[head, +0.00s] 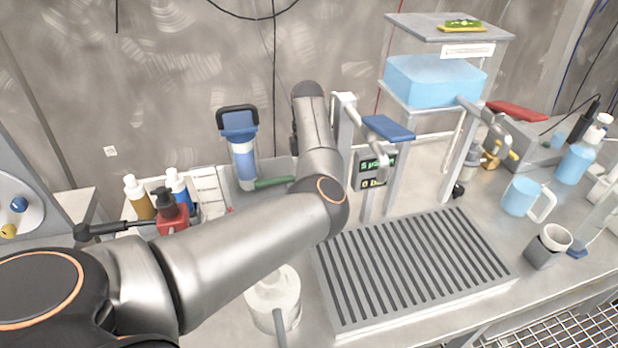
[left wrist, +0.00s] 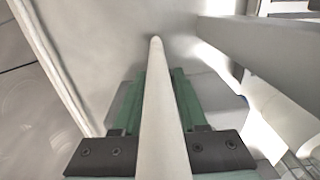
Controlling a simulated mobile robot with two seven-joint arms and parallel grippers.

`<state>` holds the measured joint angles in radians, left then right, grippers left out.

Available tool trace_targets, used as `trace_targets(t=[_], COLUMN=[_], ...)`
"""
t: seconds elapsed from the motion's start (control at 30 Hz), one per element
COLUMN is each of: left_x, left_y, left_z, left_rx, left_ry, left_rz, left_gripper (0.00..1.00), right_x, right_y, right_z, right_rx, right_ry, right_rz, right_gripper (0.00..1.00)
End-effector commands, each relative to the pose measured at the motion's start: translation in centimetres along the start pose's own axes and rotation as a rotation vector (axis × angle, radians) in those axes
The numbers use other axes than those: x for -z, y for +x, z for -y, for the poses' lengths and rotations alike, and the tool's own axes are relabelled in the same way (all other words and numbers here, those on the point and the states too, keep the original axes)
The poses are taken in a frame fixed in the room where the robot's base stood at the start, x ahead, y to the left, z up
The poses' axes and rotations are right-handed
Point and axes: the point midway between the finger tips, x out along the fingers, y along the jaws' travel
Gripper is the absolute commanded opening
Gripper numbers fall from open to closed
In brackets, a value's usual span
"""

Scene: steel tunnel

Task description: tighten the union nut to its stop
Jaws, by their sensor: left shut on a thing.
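My left gripper (left wrist: 157,80) shows in the left wrist view, its green fingers shut on a long pale rod (left wrist: 162,130) that runs up the middle of the picture. Another thick pale bar (left wrist: 255,48) passes close by on the right. In the head view my left arm reaches to the middle of the bench, beside a grey stand with a blue-topped part (head: 388,128); the gripper itself is hidden there behind the arm. I cannot make out the union nut for certain. A brass-coloured fitting (head: 491,159) sits on the bench at the right. My right gripper is not in view.
A slatted drain tray (head: 415,268) lies in front. A clear blue tank (head: 435,80) stands behind. A blue filter housing (head: 242,150), several bottles (head: 137,197) and a white jar (head: 273,298) are near my arm. A blue mug (head: 520,197) stands at the right.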

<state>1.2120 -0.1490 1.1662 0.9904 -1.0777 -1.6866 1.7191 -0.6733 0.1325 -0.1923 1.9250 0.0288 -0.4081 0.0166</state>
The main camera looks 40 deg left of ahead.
Motion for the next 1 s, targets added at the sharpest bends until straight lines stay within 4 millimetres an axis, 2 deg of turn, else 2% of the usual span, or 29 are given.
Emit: trace_targets(t=[0.3, 0.53, 0.83, 1.0], left_x=[0.0, -0.1, -0.3, -0.2], left_y=[0.0, 0.0, 0.2, 0.1], left_z=[0.0, -0.3, -0.7, -0.6], left_rx=[0.014, 0.097, 0.194, 0.233], left_ry=[0.001, 0.002, 0.005, 0.003], left_rz=[0.0, 0.001, 0.008, 0.007], left_gripper=[0.0, 0.0, 0.0, 0.0], right_x=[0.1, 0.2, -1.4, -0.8], right_y=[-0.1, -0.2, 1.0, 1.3], right_z=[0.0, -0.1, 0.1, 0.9], right_rx=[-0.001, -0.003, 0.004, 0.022], right_ry=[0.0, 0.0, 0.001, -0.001], right_rz=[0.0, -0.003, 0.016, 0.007], right_gripper=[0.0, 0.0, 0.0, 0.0])
